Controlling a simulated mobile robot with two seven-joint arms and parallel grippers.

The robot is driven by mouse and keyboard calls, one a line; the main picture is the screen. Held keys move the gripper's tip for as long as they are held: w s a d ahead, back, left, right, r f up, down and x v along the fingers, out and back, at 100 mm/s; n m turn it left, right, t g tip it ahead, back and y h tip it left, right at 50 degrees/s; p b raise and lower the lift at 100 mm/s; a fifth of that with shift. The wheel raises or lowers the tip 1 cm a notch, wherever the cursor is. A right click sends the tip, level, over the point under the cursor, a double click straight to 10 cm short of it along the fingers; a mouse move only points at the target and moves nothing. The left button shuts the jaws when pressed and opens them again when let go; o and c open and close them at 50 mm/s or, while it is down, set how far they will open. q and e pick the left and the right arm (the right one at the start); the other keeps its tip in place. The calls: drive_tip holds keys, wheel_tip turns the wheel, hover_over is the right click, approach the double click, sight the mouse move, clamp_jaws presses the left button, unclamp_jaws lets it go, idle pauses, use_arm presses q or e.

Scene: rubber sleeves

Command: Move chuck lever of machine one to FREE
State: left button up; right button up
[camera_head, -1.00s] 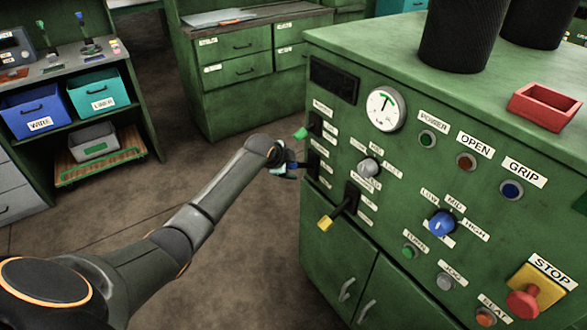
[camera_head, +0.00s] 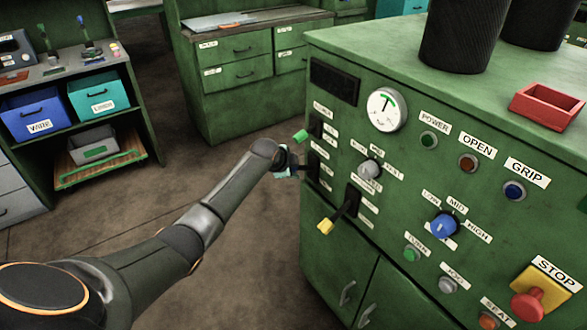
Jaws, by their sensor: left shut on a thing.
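The green machine's front panel (camera_head: 395,205) fills the right side, with a green-tipped lever (camera_head: 301,136) at its upper left edge and a yellow-tipped lever (camera_head: 325,226) lower down, tilted toward me. Between them is a dark slot (camera_head: 313,168) with small labels that I cannot read. My left gripper (camera_head: 287,168) is at this middle slot, shut on what looks like its lever; the fingers and wrist hide most of the handle. I cannot read which lever is marked chuck. My right gripper is not in view.
The panel also has a gauge (camera_head: 386,110), a blue knob (camera_head: 443,226), a grey knob (camera_head: 369,169) and a red stop button (camera_head: 527,306). A red tray (camera_head: 548,106) sits on top. The yellow-tipped lever sticks out just below my gripper. Open floor lies left of the machine.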

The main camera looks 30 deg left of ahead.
use_arm(q)
clamp_jaws()
idle(0.9)
